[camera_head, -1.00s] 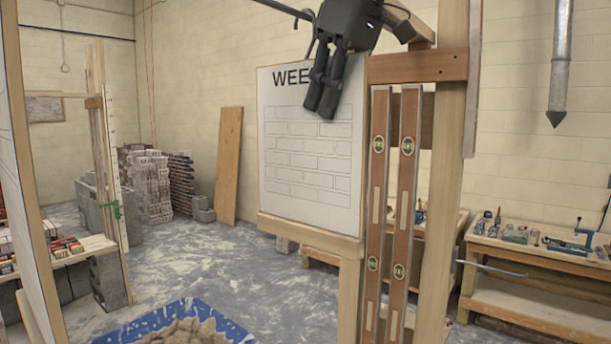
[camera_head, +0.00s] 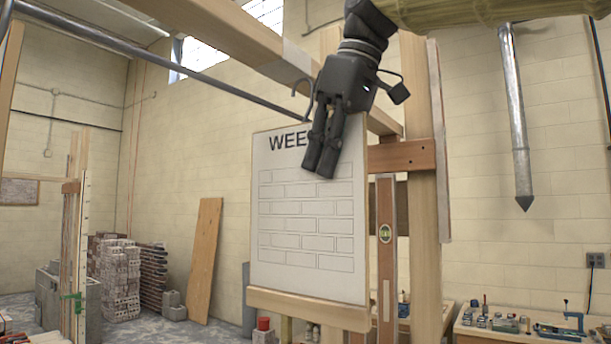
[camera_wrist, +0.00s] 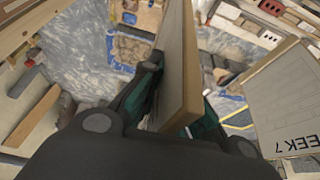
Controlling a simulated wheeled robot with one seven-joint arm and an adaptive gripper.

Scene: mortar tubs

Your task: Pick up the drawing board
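The drawing board (camera_head: 300,225) is a white sheet with a brick pattern and a heading starting "WEE". It stands upright on a wooden ledge (camera_head: 305,304). My black gripper (camera_head: 320,165) points down and overlaps its top edge right of the middle, covering part of the heading. In the wrist view, my fingers (camera_wrist: 177,98) stand on either side of a wood-edged panel (camera_wrist: 190,75); I cannot tell whether they press on it. A lettered board face (camera_wrist: 285,105) shows at the right there.
A brown level (camera_head: 386,265) and a wooden post (camera_head: 425,190) stand just right of the board. A wooden beam (camera_head: 235,35) and a dark metal rod (camera_head: 190,72) cross overhead. A bench with tools (camera_head: 530,325) is at the right. Block stacks (camera_head: 120,275) and a leaning plank (camera_head: 205,255) are behind.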

